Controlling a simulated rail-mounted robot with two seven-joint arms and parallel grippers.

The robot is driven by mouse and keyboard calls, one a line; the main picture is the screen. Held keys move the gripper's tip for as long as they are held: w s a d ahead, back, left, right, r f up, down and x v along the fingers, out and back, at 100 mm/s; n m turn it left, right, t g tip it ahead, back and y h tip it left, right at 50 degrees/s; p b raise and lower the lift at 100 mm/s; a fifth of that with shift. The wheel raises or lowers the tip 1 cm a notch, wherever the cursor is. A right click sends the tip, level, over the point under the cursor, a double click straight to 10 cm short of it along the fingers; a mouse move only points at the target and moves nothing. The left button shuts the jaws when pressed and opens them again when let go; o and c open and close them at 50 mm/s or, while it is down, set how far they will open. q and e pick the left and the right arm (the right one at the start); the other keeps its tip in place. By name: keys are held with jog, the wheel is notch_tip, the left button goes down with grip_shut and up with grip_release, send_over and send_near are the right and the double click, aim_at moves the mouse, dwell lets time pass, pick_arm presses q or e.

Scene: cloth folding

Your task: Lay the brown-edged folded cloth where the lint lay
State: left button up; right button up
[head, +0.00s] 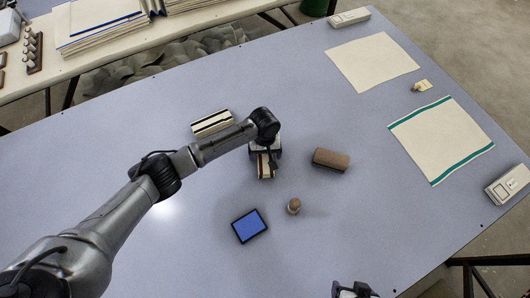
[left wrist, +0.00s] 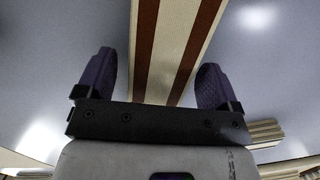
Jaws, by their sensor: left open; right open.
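The brown-edged folded cloth (head: 265,172) lies mid-table, a narrow cream bundle with brown stripes, partly hidden under my left gripper (head: 264,152). In the left wrist view the cloth (left wrist: 172,45) runs between the two purple fingers, which stand apart with a gap on each side. The left gripper is open; its height over the table is hard to tell. My right gripper (head: 355,291) is open at the bottom edge, partly cut off and away from the cloth. I cannot make out any lint on the table.
A dark-striped folded cloth (head: 212,123), a brown block (head: 330,160), a small round wooden piece (head: 294,206) and a blue-screened tablet (head: 249,226) surround the left gripper. A plain cloth (head: 372,63) and a green-edged cloth (head: 441,139) lie flat at right.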

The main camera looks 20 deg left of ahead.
pick_arm(q)
jog(key=r+p, duration=0.1)
jog(key=r, duration=0.2)
jog(key=w+r+p, duration=0.1)
jog(key=r, duration=0.6)
jog(key=shift+w+a+r+p, duration=0.15)
jog(key=shift+w+a+p, duration=0.05)
jog(key=shift+a+p, duration=0.2)
jog(key=shift+w+r, duration=0.1)
jog(key=shift+r, duration=0.85)
pick_arm(e)
jog(key=shift+r, duration=1.55)
